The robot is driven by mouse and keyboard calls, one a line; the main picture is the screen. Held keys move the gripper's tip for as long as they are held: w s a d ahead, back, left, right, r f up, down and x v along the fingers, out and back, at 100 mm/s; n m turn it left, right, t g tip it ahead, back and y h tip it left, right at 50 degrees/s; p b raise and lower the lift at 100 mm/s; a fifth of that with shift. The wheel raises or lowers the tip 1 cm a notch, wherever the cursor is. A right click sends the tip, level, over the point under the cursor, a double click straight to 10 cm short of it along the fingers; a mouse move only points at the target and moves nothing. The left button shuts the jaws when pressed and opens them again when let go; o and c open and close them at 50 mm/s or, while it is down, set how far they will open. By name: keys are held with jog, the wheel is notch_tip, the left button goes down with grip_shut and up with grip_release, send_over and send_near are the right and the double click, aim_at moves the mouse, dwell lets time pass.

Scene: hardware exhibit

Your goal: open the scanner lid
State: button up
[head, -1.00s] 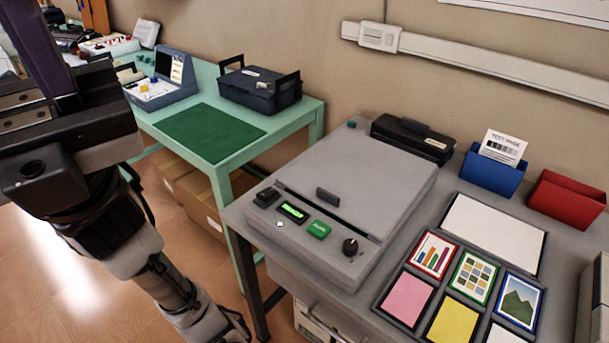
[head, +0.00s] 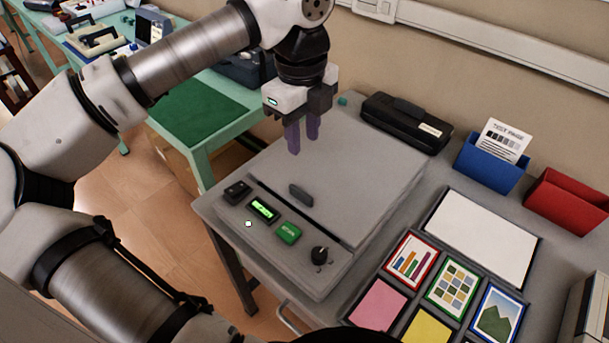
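The grey scanner (head: 275,258) sits on a grey table in the head view. Its flat grey lid (head: 345,180) is down. A dark grey handle (head: 300,195) stands at the lid's front edge. The front panel has a lit green display (head: 263,208), a green button (head: 288,233), a black switch (head: 236,191) and a black knob (head: 319,255). My gripper (head: 303,146) points down over the rear left part of the lid, beyond the handle. Its two purple fingers are a little apart with nothing visible between them.
A black device (head: 405,123) lies behind the scanner. A blue holder (head: 490,165) with a test page and a red holder (head: 568,200) stand at the back right. Framed cards and a white panel (head: 482,238) lie right of the scanner. A green table (head: 240,130) stands at the left.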

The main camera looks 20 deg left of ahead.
aim_at(301, 191)
jog(key=f+p, duration=0.1)
jog(key=f, duration=0.6)
jog(key=f+p, duration=0.1)
jog(key=f, duration=0.6)
jog(key=shift+s+a, duration=0.1)
jog(key=shift+a, duration=0.1)
jog(key=shift+r, duration=0.1)
grip_shut()
